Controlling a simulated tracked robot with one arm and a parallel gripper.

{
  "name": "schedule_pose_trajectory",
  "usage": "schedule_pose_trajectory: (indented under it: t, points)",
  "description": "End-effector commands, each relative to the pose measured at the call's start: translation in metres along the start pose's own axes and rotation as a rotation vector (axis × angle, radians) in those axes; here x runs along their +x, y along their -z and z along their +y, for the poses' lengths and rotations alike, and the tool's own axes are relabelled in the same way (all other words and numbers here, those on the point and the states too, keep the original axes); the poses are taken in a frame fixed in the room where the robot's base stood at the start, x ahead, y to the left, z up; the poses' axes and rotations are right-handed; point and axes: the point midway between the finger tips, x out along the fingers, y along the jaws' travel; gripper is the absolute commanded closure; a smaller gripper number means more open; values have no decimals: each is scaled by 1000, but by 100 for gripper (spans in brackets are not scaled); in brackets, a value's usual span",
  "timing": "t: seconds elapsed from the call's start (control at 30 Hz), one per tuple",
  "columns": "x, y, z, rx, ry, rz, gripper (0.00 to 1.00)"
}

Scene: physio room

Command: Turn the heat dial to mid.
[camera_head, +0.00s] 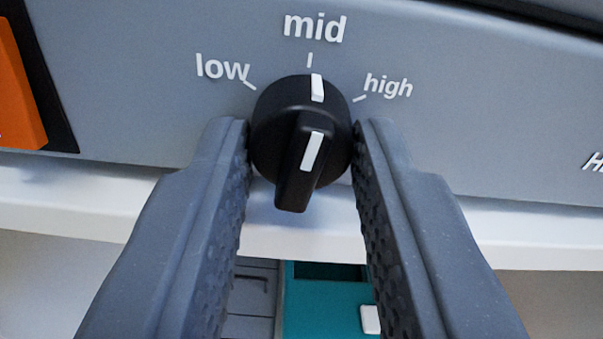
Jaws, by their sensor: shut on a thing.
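The heat dial (275,110) is a round black knob with a raised grip bar and white marks, on a grey panel (140,60). Its upper white mark points up, close to the tick under the "mid" label (315,28) and slightly right of it. The "low" label (222,68) is at the upper left and the "high" label (388,86) at the upper right. My gripper (302,145) is shut on the dial, with one grey finger against its left side and one against its right side.
An orange part (18,90) with a dark border sits on the panel at the far left. A white ledge (90,205) runs below the panel. Beneath it are a teal item (305,315) and grey drawer-like surfaces (250,300). Partly cut-off white lettering shows at the right edge.

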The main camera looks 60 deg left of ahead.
Motion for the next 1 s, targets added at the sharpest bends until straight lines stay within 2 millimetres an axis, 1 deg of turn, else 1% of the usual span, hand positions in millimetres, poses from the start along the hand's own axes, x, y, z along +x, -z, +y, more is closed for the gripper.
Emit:
schedule_pose_trajectory:
  t: [0.03, 0.3, 0.67, 0.7, 0.77, 1.0]
  points:
    - [-1, 4, 0, -22, 0, -2, 96]
    - [0, 2, 0, -138, 0, 1, 96]
    - [1, 0, -1, -152, 1, 2, 96]
    - [1, 0, -1, -152, 1, 2, 68]
    - [1, 0, -1, -152, 1, 2, 52]
    - [0, 0, 0, -152, 0, 1, 52]
